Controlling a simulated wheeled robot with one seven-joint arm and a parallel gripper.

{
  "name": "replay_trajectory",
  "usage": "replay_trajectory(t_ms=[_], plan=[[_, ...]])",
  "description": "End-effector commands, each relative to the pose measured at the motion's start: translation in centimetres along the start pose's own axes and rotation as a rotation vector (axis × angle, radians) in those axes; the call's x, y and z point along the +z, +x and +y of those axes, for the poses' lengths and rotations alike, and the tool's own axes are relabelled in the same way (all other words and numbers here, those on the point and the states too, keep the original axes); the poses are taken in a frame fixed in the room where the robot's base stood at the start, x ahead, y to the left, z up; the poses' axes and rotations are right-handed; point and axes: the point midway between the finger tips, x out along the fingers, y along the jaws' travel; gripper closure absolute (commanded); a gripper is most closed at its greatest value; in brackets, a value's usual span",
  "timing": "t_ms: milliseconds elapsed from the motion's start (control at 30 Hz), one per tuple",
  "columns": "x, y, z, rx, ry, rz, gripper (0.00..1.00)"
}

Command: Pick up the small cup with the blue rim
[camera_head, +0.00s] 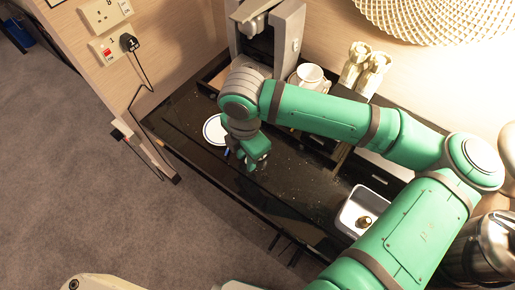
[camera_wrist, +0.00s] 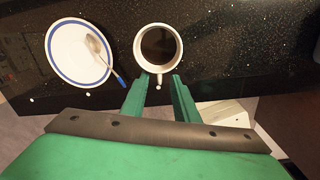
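A small white cup (camera_wrist: 139,46) with dark contents stands on the black counter, upper middle of the wrist view. No blue rim can be made out on it; its handle points toward my gripper (camera_wrist: 160,78). My gripper is open, with one green fingertip on each side of the handle area; contact cannot be told. In the head view my gripper (camera_head: 256,163) is low over the counter, and this cup is hidden behind it. A white saucer (camera_wrist: 70,55) with a blue rim and a spoon (camera_wrist: 97,48) lies left of the cup, and the saucer also shows in the head view (camera_head: 213,128).
Another white cup (camera_head: 310,74) stands at the back beside the coffee machine (camera_head: 284,38). Pale bottle-like items (camera_head: 366,66) stand right of it. A metal-rimmed white tray (camera_head: 347,217) and a steel kettle (camera_head: 490,245) are at the right. The counter's front middle is clear.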

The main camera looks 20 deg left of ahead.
Motion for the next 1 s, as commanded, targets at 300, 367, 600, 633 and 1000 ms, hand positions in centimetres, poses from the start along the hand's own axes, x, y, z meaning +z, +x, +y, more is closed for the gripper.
replay_trajectory(t_ms=[300,367,600,633,1000], plan=[[0.0,0.0,0.0,0.000,0.000,0.000,1.00],[0.0,0.0,0.0,0.000,0.000,0.000,1.00],[0.0,-0.1,0.0,0.000,0.000,0.000,1.00],[0.0,-0.1,0.0,0.000,0.000,0.000,1.00],[0.0,-1.8,0.2,0.002,-0.001,0.000,1.00]])
